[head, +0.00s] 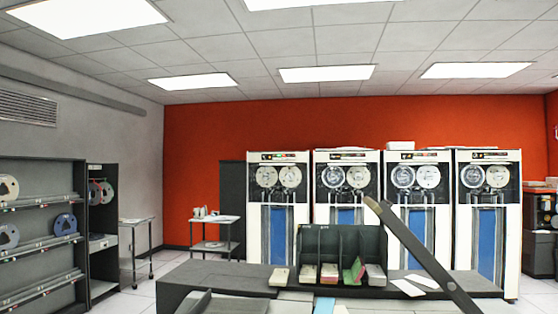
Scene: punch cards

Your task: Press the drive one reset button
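Several tall white tape drives stand in a row against the red wall, each with two reels behind glass and a narrow dark control strip at the top. The leftmost drive (278,185) shows small red and green lights on its control strip (280,157). The other drives are a second one (346,185), a third (416,187) and the rightmost (486,190). Their number labels and the reset buttons are too small to make out, so I cannot tell which is drive one. My gripper is not recognisable in this view.
A dark grey desk (225,277) spans the foreground before the drives. On it stands a dark card rack (340,245) with card stacks; loose white cards (408,287) lie to its right. A dark diagonal bar crosses in front. A tape shelf (40,225) and trolleys (214,220) are at left.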

